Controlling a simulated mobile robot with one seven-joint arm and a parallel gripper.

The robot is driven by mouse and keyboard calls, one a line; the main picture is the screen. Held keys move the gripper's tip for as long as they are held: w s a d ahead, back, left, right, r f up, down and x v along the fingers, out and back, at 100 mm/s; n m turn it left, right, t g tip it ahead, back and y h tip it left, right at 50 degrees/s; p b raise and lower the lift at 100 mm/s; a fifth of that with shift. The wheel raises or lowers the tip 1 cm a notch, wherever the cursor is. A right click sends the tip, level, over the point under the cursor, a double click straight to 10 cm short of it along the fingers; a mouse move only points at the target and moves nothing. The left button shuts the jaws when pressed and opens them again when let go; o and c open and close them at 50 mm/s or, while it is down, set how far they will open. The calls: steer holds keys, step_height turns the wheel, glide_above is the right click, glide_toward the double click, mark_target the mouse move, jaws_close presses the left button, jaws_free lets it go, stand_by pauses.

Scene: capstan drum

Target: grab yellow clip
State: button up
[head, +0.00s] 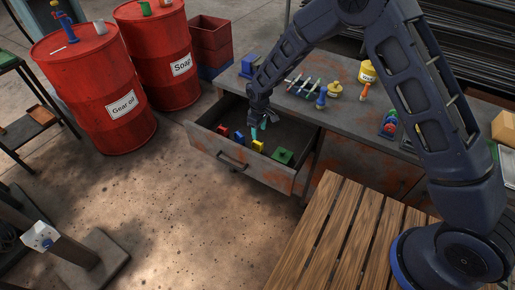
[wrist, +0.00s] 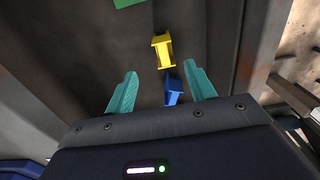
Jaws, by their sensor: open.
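The yellow clip (wrist: 162,50) lies on the floor of the open drawer, ahead of my fingertips in the wrist view. In the head view the yellow clip (head: 258,146) is in the drawer's middle, just below my gripper. A blue clip (wrist: 173,90) lies nearer to me, between my fingers as seen from the wrist. My gripper (wrist: 162,88) is open and empty, with two teal fingers spread apart. In the head view my gripper (head: 260,130) is over the drawer; I cannot tell its exact height.
The drawer (head: 243,172) also holds a red piece (head: 221,129), a blue piece (head: 239,137) and a green block (head: 283,157). Its walls surround the clips closely. The workbench (head: 300,102) behind carries tools and bottles. Red drums (head: 95,95) stand to the left.

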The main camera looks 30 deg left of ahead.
mark_target(258, 142)
steer(key=shift+s+a+f, duration=0.1)
steer(key=shift+s+f, duration=0.05)
steer(key=shift+f, duration=0.15)
step_height(258, 142, down, 5)
steer(key=shift+s+a+f, duration=0.1)
steer(key=shift+s+f, duration=0.05)
steer(key=shift+f, duration=2.6)
steer(key=c, duration=1)
